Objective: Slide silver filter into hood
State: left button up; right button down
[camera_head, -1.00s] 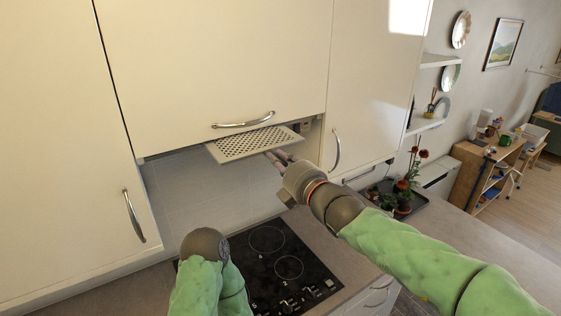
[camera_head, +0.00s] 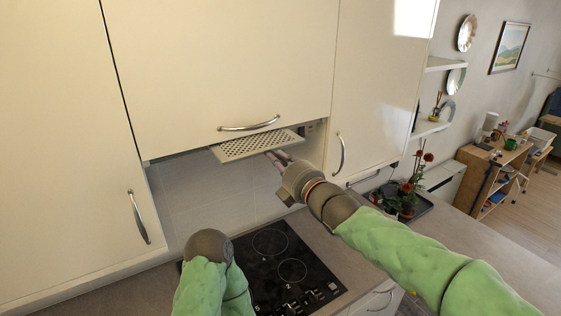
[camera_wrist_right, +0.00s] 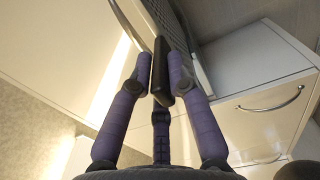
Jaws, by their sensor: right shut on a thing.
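The silver filter (camera_head: 256,147) is a flat plate with a perforated middle. In the head view it lies just under the front cabinet door with the bar handle, at the opening of the hood. My right gripper (camera_head: 277,158) is shut on the filter near its front edge. In the right wrist view, the purple fingers (camera_wrist_right: 160,82) pinch a dark edge piece of the filter (camera_wrist_right: 183,22). The hood's inside is mostly hidden behind the cabinet door. My left arm is low in front of the hob, and its gripper does not show.
A black hob (camera_head: 285,270) is set in the counter below. Tall cabinet doors with bar handles (camera_head: 139,216) flank the hood. A dark tray with a flowering plant (camera_head: 408,198) stands on the counter at the right. The space between hob and filter is open.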

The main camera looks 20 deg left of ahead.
aim_at(256, 141)
jog(key=shift+p+x, duration=0.8)
jog(key=shift+x, duration=1.4)
jog(key=shift+p+x, duration=0.7)
jog(key=shift+x, duration=0.75)
jog(key=shift+p+x, duration=1.95)
jog(key=shift+x, duration=0.75)
jog(key=c, duration=1.1)
grip_release()
jog(key=shift+f, duration=0.2)
jog(key=shift+v, duration=6)
jog(key=shift+r, duration=0.15)
